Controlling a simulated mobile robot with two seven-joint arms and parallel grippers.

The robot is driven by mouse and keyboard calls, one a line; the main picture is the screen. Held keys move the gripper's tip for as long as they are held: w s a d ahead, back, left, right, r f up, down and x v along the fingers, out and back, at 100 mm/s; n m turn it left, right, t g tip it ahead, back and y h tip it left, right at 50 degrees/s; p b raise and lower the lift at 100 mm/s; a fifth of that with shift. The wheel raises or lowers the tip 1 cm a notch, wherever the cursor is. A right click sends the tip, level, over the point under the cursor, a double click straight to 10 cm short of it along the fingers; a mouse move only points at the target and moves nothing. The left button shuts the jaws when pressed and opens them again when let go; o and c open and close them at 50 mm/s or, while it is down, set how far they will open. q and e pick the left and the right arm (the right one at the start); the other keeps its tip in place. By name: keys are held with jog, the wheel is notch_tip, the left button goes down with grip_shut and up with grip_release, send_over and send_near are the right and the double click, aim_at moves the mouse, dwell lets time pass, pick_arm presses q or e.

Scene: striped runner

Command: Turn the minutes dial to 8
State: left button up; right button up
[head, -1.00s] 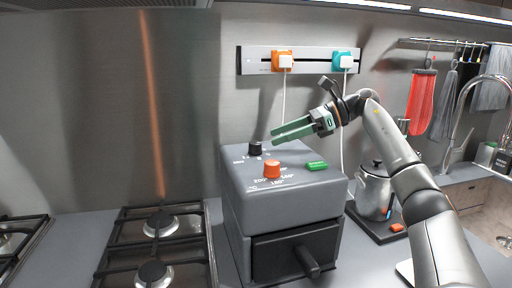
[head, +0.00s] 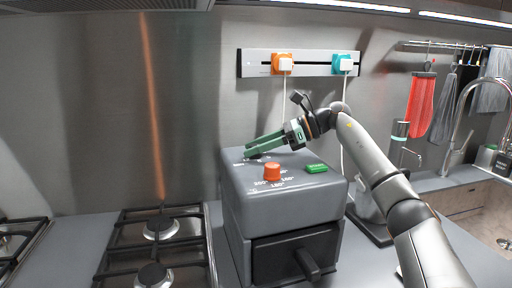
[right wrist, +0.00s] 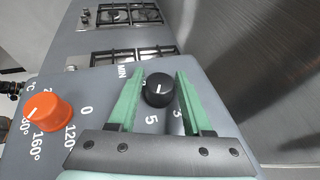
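The minutes dial (right wrist: 158,90) is a black round knob with a white pointer line, on top of a grey oven (head: 285,207). The "MIN" label and the numbers 5 and 3 show around it in the right wrist view. My right gripper (head: 249,148) is open over the oven's top; its green fingers (right wrist: 158,66) lie on either side of the dial, with a visible gap on each side. In the head view the fingers hide the dial. The number 8 cannot be made out. My left gripper is not in view.
An orange temperature dial (head: 272,172) and a green button (head: 316,168) are also on the oven's top. A gas hob (head: 160,240) is to the left. Plugs with cords hang from the wall rail (head: 313,62).

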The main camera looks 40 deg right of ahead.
grip_shut()
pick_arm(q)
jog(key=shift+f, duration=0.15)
